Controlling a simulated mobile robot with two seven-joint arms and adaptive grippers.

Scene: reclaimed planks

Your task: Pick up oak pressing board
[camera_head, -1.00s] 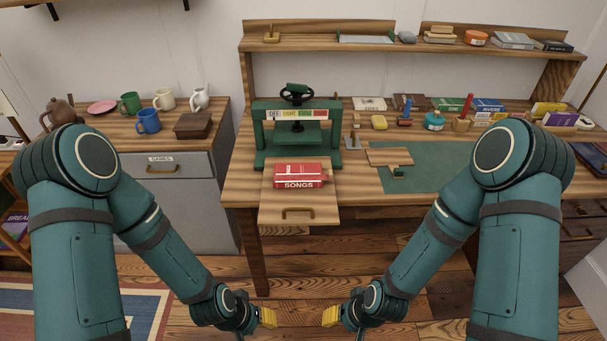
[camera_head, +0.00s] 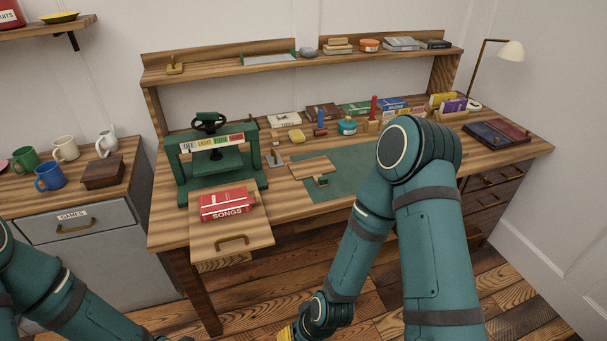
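A small light-brown wooden board (camera_head: 300,167) lies flat at the left end of the green mat (camera_head: 350,176), overlapping its edge. It looks like the oak pressing board. A small green and brass piece (camera_head: 320,181) sits at its front edge. My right gripper (camera_head: 285,335) shows only as a yellow tip at the bottom edge, well in front of and below the desk top, away from the board. Its opening cannot be seen. My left arm is at the lower left, and its gripper is out of the frame.
A green press (camera_head: 214,160) stands left of the mat. A red SONGS book (camera_head: 227,204) lies on its pulled-out wooden tray (camera_head: 255,236), which juts past the desk front. Bottles and books line the desk's back. A lamp (camera_head: 509,50) stands at right. The mat's middle is clear.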

